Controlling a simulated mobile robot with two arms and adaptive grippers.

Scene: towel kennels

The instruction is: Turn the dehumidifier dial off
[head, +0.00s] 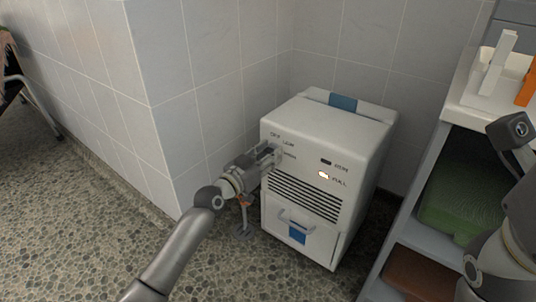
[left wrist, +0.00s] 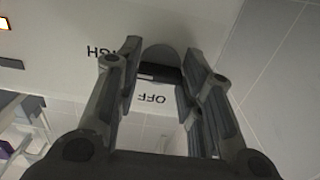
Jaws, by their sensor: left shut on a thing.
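The white dehumidifier (head: 350,125) stands on the floor in the tiled corner. Its front has OFF, LOW and HIGH lettering at the upper left. My left gripper (head: 272,153) is at that lettering and covers the dial in the head view. In the left wrist view the grey round dial (left wrist: 160,58) lies between the fingers of my left gripper (left wrist: 160,66), which is shut on it. A dark bar with a small pale mark crosses the dial. The OFF label shows near that mark and HIGH lies to the left. My right gripper is out of view; only my right arm shows.
A lit lamp (head: 323,174) beside FULL glows on the front panel. Below are a vent grille (head: 303,197) and a drawer with a handle (head: 297,218). A shelf unit with a green folded item (head: 460,195) stands at right. Open pebbled floor lies at left.

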